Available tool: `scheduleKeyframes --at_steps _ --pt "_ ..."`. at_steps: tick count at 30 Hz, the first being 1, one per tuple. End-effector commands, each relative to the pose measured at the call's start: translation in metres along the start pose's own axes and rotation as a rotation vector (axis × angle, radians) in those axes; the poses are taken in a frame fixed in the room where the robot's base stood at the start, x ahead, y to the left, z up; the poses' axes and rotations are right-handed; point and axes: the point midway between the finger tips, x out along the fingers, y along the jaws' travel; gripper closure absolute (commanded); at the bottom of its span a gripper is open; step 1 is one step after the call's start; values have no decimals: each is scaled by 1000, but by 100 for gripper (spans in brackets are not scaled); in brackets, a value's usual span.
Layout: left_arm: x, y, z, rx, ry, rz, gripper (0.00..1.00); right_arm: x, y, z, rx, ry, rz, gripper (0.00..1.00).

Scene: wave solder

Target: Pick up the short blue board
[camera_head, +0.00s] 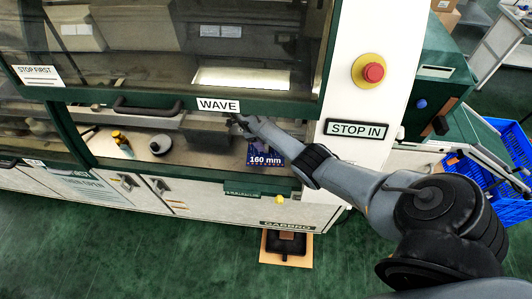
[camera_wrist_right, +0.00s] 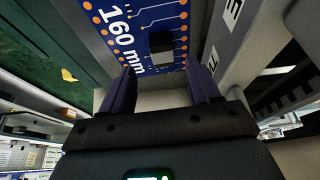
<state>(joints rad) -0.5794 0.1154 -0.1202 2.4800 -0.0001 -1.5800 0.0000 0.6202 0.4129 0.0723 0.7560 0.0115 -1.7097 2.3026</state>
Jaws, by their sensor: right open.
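A blue board (camera_head: 266,150) marked "160 mm" lies inside the machine's opening, below the raised window. In the right wrist view the blue board (camera_wrist_right: 150,15) shows white traces, orange dots along its edges and a small dark block. My right gripper (camera_wrist_right: 162,82) is open, with its two dark fingers pointing towards the board's near edge. Nothing is between the fingers, and they look apart from the board. In the head view the right gripper (camera_head: 234,121) is small and partly hidden at the opening, up and left of the board. My left gripper is not in view.
The green window frame with its "WAVE" label (camera_head: 218,105) hangs just above the opening. A white post with a red stop button (camera_head: 373,72) stands on the right. A yellow bottle (camera_head: 119,138) and a round dark-topped item (camera_head: 160,145) are inside, left. A blue crate (camera_head: 484,172) is at right.

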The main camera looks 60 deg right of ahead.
Motion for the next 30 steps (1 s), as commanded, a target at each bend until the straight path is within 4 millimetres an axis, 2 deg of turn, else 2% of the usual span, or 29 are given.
scheduleKeyframes --at_steps 12,22,30 --pt "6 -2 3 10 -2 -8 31 46 -4 2 -1 1 0 38" --pt "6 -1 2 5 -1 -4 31 50 -4 2 -1 0 -1 38" --pt "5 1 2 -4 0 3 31 50 -4 2 -1 0 -1 80"
